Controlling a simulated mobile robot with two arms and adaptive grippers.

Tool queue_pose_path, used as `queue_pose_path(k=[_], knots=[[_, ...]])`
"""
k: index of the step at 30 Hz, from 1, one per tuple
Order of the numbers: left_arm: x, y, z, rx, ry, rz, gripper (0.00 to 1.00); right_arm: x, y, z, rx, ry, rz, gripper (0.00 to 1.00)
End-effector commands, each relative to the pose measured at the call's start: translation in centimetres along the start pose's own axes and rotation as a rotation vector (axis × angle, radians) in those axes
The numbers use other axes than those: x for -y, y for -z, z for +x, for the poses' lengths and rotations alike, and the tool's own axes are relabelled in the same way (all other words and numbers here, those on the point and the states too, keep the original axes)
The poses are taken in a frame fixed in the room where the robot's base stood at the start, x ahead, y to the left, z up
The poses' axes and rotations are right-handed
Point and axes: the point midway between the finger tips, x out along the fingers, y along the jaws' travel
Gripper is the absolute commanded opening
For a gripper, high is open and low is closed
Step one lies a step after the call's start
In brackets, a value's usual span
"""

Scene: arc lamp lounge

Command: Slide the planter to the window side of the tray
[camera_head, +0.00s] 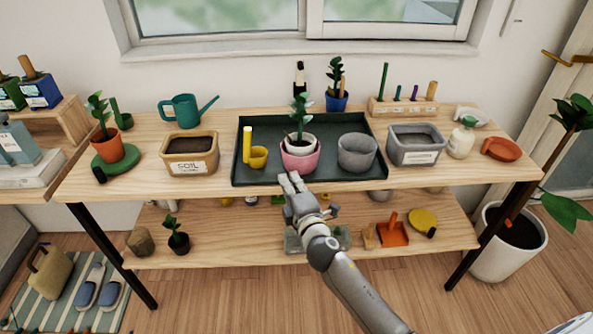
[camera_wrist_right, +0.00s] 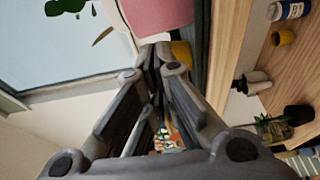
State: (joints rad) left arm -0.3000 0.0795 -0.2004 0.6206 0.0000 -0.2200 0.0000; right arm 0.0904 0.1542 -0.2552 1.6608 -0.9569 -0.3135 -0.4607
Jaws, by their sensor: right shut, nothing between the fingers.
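The planter, a pink pot (camera_head: 300,160) with a white inner pot and a leafy green plant, stands upright on the dark green tray (camera_head: 249,176), near the tray's front edge. My right gripper (camera_head: 292,180) is shut and empty, with its fingertips close in front of the pink pot, at the tray's front rim. In the right wrist view the pink pot (camera_wrist_right: 160,14) is just beyond the closed fingers (camera_wrist_right: 153,55). I cannot tell whether they touch it. The window (camera_head: 230,15) is behind the shelf. My left gripper is not in view.
On the tray, a yellow cup (camera_head: 259,158) stands left of the planter and a grey pot (camera_head: 357,152) stands to its right. The tray behind the planter looks clear. A soil bin (camera_head: 190,155) and a grey bin (camera_head: 415,145) flank the tray.

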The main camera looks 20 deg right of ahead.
Motion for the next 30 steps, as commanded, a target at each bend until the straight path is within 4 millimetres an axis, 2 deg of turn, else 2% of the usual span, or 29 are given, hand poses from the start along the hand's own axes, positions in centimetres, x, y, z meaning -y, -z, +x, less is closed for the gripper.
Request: queue_pose_path(k=[3, 9, 23, 30], knots=[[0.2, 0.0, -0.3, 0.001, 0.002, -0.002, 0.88, -0.1, -1.1, 1.6, 0.001, 0.0, -0.003, 0.0], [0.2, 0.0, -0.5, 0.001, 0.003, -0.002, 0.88, -0.1, -2.5, 2.9, 0.0, 0.0, -0.001, 0.0], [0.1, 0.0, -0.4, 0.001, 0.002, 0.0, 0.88, 0.0, -3.0, 3.4, 0.0, 0.0, 0.0, 0.0], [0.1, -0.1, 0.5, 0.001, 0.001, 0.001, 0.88, 0.1, -6.1, 6.5, 0.0, -0.002, -0.004, 0.0]])
